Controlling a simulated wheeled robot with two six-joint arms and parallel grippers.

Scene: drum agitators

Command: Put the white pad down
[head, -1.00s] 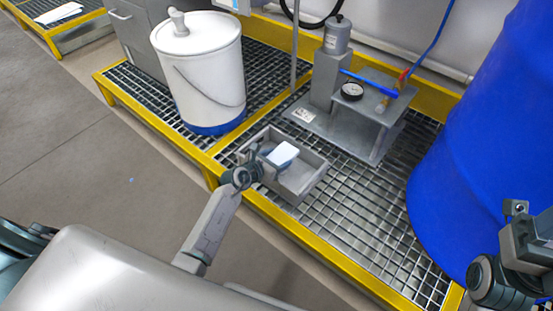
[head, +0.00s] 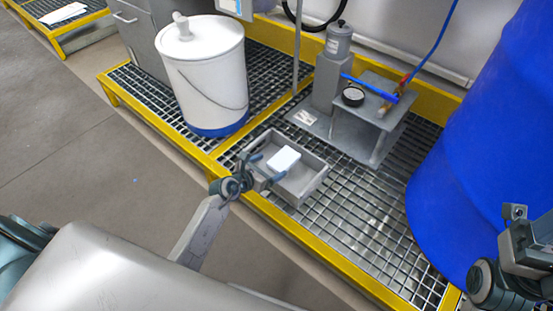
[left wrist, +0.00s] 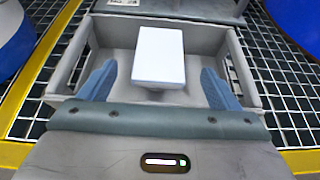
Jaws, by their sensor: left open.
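The white pad (head: 284,159) is a small block in the grey tray (head: 312,184) on the grating. In the left wrist view the white pad (left wrist: 159,56) is beyond and between my two blue fingers, with a gap on both sides. A small darker part shows under its near edge; whether the pad lies flat on the tray floor I cannot tell. My left gripper (head: 263,170) is open at the tray's near left side. My right gripper (head: 524,225) is at the right edge, partly cut off, and its fingers cannot be made out.
A white lidded bucket (head: 207,85) stands left of the tray. A grey press stand (head: 362,120) with a gauge and blue handle stands behind. A large blue drum (head: 485,150) fills the right. The yellow frame edge (head: 310,255) runs in front.

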